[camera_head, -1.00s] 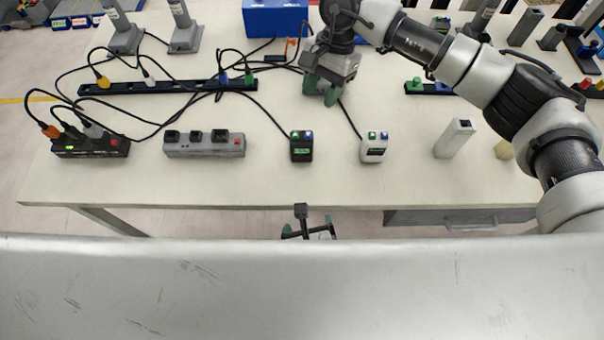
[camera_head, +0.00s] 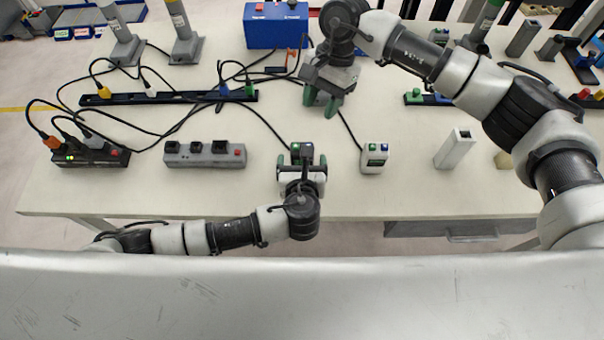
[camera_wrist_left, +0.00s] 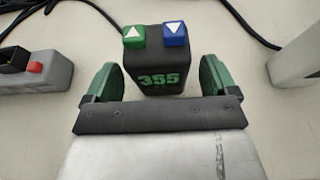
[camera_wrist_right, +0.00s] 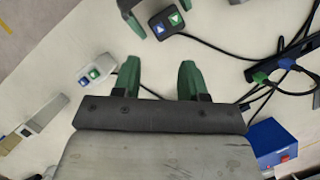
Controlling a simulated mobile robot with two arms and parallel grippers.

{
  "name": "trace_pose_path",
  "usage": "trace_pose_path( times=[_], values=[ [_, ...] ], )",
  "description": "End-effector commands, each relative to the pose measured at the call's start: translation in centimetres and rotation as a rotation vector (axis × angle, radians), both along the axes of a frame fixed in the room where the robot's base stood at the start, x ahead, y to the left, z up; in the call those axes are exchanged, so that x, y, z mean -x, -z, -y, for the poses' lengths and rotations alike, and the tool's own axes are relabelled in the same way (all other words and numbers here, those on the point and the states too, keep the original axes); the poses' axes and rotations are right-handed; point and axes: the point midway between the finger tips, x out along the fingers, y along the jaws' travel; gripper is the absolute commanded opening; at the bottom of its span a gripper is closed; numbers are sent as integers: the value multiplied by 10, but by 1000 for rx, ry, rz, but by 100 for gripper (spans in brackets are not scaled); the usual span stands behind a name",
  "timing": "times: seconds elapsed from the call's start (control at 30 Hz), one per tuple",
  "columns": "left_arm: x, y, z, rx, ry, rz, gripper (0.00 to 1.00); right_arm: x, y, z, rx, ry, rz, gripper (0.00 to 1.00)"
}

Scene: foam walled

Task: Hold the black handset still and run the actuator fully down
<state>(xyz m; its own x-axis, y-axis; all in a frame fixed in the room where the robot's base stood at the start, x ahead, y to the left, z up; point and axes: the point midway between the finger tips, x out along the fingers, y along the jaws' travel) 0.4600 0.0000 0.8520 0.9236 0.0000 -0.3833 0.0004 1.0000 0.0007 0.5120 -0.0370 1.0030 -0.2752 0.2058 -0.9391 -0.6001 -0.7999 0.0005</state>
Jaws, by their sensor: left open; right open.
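The black handset (camera_wrist_left: 157,65) stands on the table between the spread green fingers of my left gripper (camera_wrist_left: 157,82). It has a green up-arrow button (camera_wrist_left: 134,36), a blue down-arrow button (camera_wrist_left: 176,33) and a green display reading 355. My left gripper is open around it, with a gap on each side. In the head view the gripper (camera_head: 302,162) mostly hides the handset (camera_head: 301,150). My right gripper (camera_head: 323,108) is open and empty above the table, farther back. In the right wrist view the handset (camera_wrist_right: 166,21) lies beyond its fingers (camera_wrist_right: 158,75). I cannot identify the actuator.
A white handset (camera_head: 375,157) stands to the right, with a white block (camera_head: 455,149) beyond it. A grey power strip (camera_head: 204,153) and a black one (camera_head: 90,153) are at left. Black cables cross the table. A blue box (camera_head: 276,26) stands at the back.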

Motion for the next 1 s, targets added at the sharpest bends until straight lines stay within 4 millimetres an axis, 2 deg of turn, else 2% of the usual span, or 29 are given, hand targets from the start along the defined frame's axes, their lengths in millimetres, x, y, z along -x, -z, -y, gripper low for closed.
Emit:
trace_pose_path(
  times=[0.2,0.53,0.9,1.0],
  values=[
    [-18,8,0,-1,-1,0,87,0,0,0,0,0,0,43],
    [-21,9,0,1,0,-1,87,0,0,0,0,0,0,43],
    [-20,9,0,0,0,-1,31,0,0,0,0,0,0,43],
    [-20,9,0,0,0,-1,30,0,0,0,0,0,0,29]
  ],
)
